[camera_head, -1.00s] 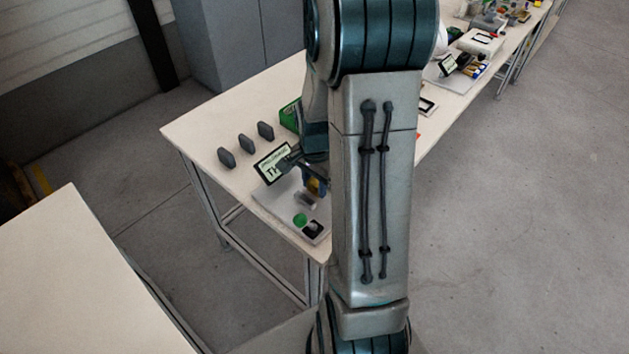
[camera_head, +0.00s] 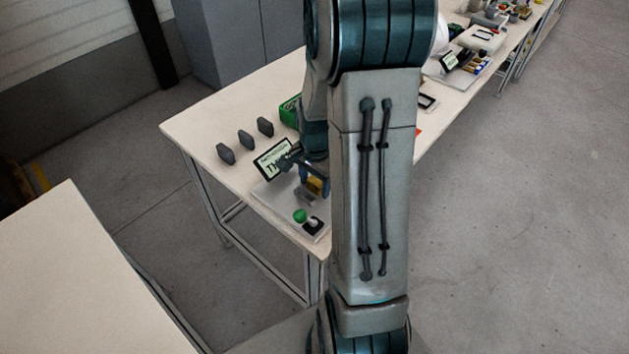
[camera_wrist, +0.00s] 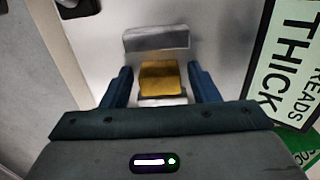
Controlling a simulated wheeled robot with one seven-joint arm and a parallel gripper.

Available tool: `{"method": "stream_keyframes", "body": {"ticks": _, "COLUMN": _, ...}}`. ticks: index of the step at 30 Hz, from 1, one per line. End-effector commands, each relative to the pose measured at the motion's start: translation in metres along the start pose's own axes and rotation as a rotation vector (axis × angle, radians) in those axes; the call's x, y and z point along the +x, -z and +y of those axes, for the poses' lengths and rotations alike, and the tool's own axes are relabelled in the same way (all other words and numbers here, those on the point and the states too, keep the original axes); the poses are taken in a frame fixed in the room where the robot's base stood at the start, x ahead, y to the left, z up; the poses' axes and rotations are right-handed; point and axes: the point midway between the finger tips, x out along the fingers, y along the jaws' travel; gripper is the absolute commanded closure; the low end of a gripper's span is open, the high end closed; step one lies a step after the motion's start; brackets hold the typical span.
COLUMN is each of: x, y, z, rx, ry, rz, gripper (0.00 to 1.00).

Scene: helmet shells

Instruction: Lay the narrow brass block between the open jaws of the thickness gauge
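The brass block (camera_wrist: 160,76) shows between my gripper's fingers in the wrist view, and as a small yellow patch (camera_head: 318,186) in the head view. My gripper (camera_wrist: 162,88) is open, with a blue finger on each side of the block and a visible gap at both sides. A grey jaw (camera_wrist: 156,38) of the thickness gauge lies just beyond the block, and a grey piece (camera_wrist: 162,98) shows at its near side. I cannot tell whether the block touches either. My arm hides part of the gauge in the head view.
The gauge stands on a pale plate (camera_head: 268,194) with a green knob (camera_head: 300,215) near the table's front edge. Several dark grey pieces (camera_head: 246,140) stand in a row on the table (camera_head: 195,125) to the left. A green bin (camera_head: 290,111) is behind.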

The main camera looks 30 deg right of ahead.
Motion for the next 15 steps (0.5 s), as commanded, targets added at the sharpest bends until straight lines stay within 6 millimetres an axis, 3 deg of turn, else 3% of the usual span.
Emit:
{"method": "stream_keyframes", "body": {"ticks": 10, "x": -0.002, "y": 0.0, "z": 0.0, "rx": 0.0, "ry": 0.0, "rz": 0.0, "gripper": 0.38}}
{"method": "stream_keyframes", "body": {"ticks": 15, "x": -0.022, "y": 0.001, "z": -0.001, "rx": 0.0, "ry": 0.004, "rz": 0.003, "gripper": 0.38}}
